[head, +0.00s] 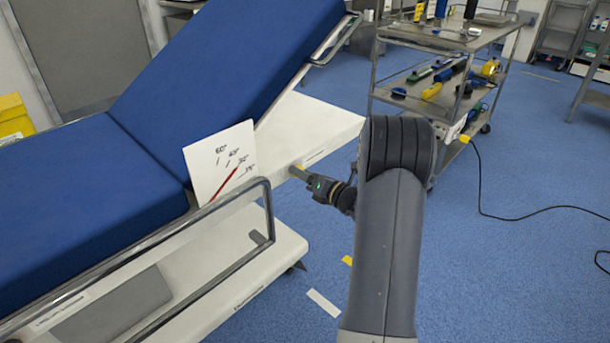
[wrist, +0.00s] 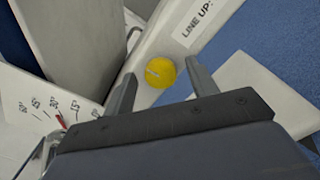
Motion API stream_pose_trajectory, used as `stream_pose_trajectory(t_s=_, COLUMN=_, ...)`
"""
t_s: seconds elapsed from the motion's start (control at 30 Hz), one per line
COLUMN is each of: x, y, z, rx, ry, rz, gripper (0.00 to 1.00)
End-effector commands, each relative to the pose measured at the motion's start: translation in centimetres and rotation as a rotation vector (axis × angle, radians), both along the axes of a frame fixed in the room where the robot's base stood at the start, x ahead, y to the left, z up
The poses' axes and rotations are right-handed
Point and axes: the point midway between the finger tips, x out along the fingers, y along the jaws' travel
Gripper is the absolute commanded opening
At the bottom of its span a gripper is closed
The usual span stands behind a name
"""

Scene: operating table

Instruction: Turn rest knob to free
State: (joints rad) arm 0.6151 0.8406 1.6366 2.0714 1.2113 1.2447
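The rest knob is a round yellow knob (wrist: 160,72) with a small pale mark on its face, on the white side of the operating table. In the wrist view my gripper (wrist: 158,80) is open, with one finger on each side of the knob. I cannot tell whether the fingers touch it. In the head view my gripper (head: 297,172) is at the table's side by the raised backrest (head: 235,60), and the knob is mostly hidden there. An angle plate (head: 221,162) with a red pointer stands beside it; it also shows in the wrist view (wrist: 30,125).
A metal side rail (head: 150,245) runs along the table's near side. A "LINE UP" label (wrist: 196,24) sits near the knob. A tool trolley (head: 450,45) stands behind on the right, with a black cable (head: 540,208) on the floor. Blue floor to the right is mostly free.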

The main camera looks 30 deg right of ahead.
Motion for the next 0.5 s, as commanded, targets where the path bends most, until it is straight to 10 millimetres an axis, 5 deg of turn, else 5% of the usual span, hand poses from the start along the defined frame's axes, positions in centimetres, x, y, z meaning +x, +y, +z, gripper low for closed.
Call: stream_pose_trajectory(t_s=0.5, x=-0.03, y=-0.02, z=-0.01, rx=0.0, ry=0.0, rz=0.0, gripper=0.12)
